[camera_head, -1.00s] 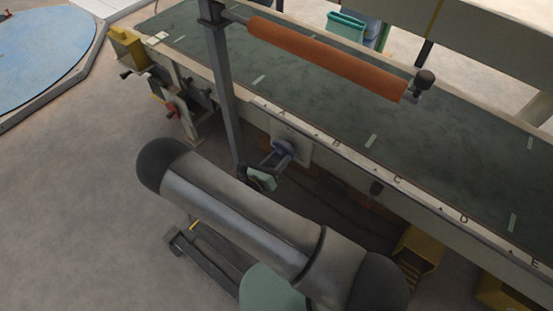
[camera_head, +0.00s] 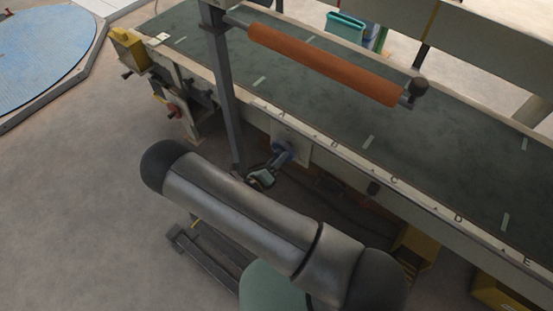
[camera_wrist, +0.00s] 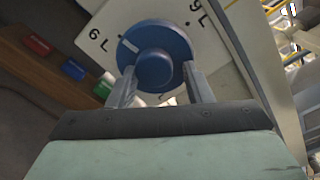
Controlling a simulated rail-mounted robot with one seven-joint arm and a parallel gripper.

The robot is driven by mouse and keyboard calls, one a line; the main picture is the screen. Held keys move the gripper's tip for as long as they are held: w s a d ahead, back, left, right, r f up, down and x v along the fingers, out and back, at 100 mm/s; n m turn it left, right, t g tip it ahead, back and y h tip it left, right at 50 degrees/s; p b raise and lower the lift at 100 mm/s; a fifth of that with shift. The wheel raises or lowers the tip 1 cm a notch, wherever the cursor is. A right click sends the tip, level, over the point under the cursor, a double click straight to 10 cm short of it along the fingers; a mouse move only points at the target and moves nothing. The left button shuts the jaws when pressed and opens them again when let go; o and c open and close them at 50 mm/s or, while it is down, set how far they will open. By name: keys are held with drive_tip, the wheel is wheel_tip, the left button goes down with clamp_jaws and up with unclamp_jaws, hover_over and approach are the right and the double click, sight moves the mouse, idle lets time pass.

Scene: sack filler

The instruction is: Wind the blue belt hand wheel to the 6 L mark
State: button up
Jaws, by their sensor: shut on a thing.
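The blue hand wheel (camera_wrist: 157,62) fills the upper middle of the wrist view, in front of a pale dial plate (camera_wrist: 92,20). A white pointer mark on the wheel faces upper left, towards the "6 L" label (camera_wrist: 98,39). I cannot tell if it lines up exactly. A "9 L" label (camera_wrist: 195,12) is at upper right, and another label below is mostly hidden. My gripper (camera_wrist: 161,72) is shut on the wheel, one finger on each side. In the head view the wheel (camera_head: 282,152) is on the conveyor's near side, with my gripper (camera_head: 273,165) at it.
Red (camera_wrist: 37,46), blue (camera_wrist: 73,70) and green pieces lie left of the plate. The green conveyor belt (camera_head: 330,115) runs above the wheel, with an orange roller (camera_head: 325,63) over it. A grey post (camera_head: 224,95) stands close left. Yellow bins (camera_head: 413,247) are at lower right.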

drive_tip(key=shift+w+d+r+n+p, duration=0.3)
drive_tip(key=shift+w+n, duration=0.2)
drive_tip(key=shift+n, duration=0.2)
drive_tip(key=shift+w+d+r+n+p, duration=0.2)
drive_tip(key=shift+w+d+r+n, duration=0.1)
drive_tip(key=shift+w+n, duration=0.3)
drive_tip(key=shift+r+n, duration=0.1)
drive_tip(key=shift+n, duration=0.5)
drive_tip(key=o, duration=1.2)
drive_tip(key=shift+a+r, duration=0.1)
drive_tip(key=shift+d+p+v, duration=0.2)
drive_tip(key=shift+p+v, duration=0.3)
drive_tip(key=shift+v, duration=3.85)
drive_tip(key=shift+s+d+f, duration=0.1)
drive_tip(key=shift+s+f, duration=0.05)
drive_tip(key=shift+f, duration=0.05)
